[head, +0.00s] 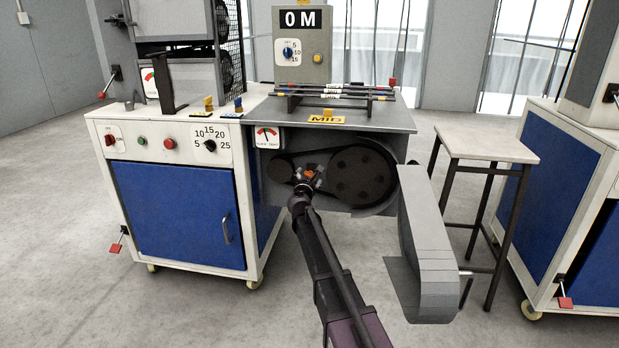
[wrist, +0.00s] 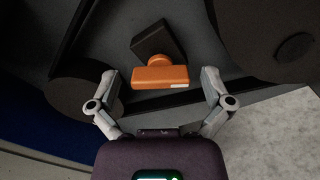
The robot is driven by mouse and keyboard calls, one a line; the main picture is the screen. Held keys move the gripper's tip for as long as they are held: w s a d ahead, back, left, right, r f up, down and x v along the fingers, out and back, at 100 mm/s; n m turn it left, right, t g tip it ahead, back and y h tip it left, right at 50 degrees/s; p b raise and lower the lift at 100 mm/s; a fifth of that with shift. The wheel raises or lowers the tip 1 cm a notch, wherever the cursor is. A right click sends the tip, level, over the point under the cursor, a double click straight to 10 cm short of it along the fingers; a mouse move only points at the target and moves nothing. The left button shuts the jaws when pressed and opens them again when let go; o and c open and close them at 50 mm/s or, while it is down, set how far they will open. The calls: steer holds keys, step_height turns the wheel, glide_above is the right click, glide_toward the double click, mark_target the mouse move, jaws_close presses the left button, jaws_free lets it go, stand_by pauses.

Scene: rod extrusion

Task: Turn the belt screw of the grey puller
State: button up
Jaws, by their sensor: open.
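The grey puller (head: 424,120) stands at the middle of the head view, with its dark belt drive open to view at the front. A small pulley (head: 280,169) sits at the left and a large pulley (head: 361,174) at the right. The belt screw, with an orange head (wrist: 160,76) on a dark block (wrist: 158,41), shows in the wrist view. My gripper (wrist: 162,85) is open, with one finger on each side of the orange head. I cannot tell whether either finger touches it. In the head view my gripper (head: 308,180) partly covers the screw.
The grey guard (head: 424,240) hangs open at the right of the drive. A stool (head: 487,146) stands farther right. A white and blue cabinet (head: 180,215) stands at the left. A slack/tight gauge (head: 267,138) sits above the small pulley. Rods (head: 335,90) lie on the puller's top.

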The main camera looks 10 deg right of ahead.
steer(key=c, duration=1.1)
steer(key=shift+m, duration=0.3)
steer(key=shift+w+m, duration=0.1)
steer(key=shift+m, duration=2.5)
steer(key=o, duration=1.1)
